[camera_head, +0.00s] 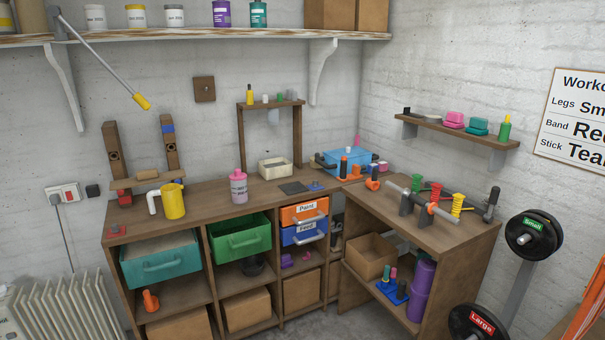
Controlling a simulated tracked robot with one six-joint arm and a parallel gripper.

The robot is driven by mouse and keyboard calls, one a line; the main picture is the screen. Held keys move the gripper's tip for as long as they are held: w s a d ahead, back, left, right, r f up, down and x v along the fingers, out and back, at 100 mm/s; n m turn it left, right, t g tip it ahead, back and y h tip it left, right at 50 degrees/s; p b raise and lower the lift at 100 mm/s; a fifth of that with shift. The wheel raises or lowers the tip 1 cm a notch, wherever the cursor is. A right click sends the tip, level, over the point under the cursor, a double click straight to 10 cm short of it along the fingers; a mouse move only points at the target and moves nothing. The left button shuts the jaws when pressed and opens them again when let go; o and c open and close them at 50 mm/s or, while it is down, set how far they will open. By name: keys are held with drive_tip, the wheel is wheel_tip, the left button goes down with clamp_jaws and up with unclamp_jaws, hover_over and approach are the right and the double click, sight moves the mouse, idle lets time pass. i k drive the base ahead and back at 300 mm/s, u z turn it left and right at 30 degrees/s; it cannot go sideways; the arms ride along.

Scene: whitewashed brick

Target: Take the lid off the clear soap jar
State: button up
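A jar with a pink lid (238,173) stands upright on the wooden bench, near the middle of the head view. Its body (239,190) looks pale and see-through with a pinkish tint, and bears dark lettering too small to read. The lid sits on top of the jar. It is the only jar here that looks like the clear soap jar, but I cannot read its name. My gripper is not in view.
A yellow mug (173,203) stands left of the jar. A cream tray (275,168) and a dark flat plate (293,188) lie to its right. A green drawer (240,238) is below it. Bare bench top (208,197) lies between mug and jar.

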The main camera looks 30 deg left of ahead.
sight(237, 176)
drive_tip(key=u, duration=0.2)
drive_tip(key=i, duration=0.95)
drive_tip(key=u, duration=0.45)
drive_tip(key=i, duration=0.85)
drive_tip(key=u, duration=0.75)
drive_tip(key=i, duration=0.6)
drive_tip(key=u, duration=0.9)
drive_tip(key=i, duration=0.5)
drive_tip(key=u, duration=0.75)
drive_tip(key=i, duration=0.8)
drive_tip(key=u, duration=0.4)
